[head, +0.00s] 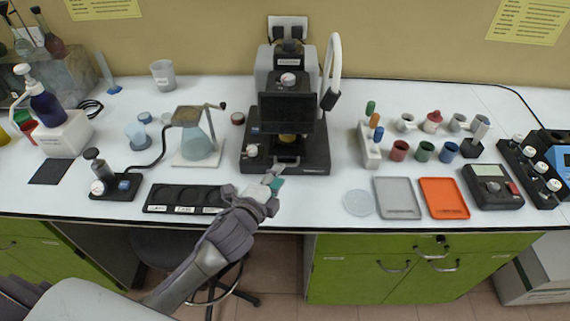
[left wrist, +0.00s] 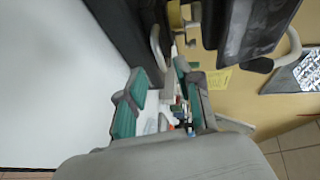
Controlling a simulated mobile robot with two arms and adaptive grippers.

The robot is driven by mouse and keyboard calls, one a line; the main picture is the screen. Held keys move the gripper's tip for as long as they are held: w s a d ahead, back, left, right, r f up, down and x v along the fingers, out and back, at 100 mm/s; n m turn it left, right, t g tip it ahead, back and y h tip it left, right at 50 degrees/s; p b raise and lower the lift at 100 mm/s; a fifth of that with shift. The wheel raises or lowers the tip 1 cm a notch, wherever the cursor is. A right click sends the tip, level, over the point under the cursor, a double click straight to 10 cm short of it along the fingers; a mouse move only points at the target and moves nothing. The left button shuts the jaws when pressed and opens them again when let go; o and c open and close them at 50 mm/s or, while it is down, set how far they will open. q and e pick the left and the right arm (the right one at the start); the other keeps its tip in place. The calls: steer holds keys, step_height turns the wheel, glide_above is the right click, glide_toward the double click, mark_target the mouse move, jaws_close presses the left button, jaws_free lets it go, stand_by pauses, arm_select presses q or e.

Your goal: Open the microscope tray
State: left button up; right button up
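The microscope (head: 318,152), dark with a grey upper body and a black screen, stands at the back middle of the white bench. A pale curved tray handle (head: 287,163) shows low on its front; a curved pale handle also shows in the left wrist view (left wrist: 156,48). My left gripper (head: 273,182) is just in front of the microscope base, below the handle. In the left wrist view its teal-padded fingers (left wrist: 161,98) are apart with a gap between them, and the handle lies beyond the tips. I cannot tell whether they touch it. My right gripper is not in view.
A black slotted tray (head: 150,207) lies left of my left gripper. A clear round dish (head: 358,203), a grey tray (head: 397,198) and an orange tray (head: 443,198) lie to the right. A flask stand (head: 198,152) is left of the microscope. A white tube (head: 333,60) curves beside it.

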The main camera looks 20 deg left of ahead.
arm_select(q)
steer(key=x, duration=0.5)
steer(key=shift+w, duration=0.1)
jaws_close()
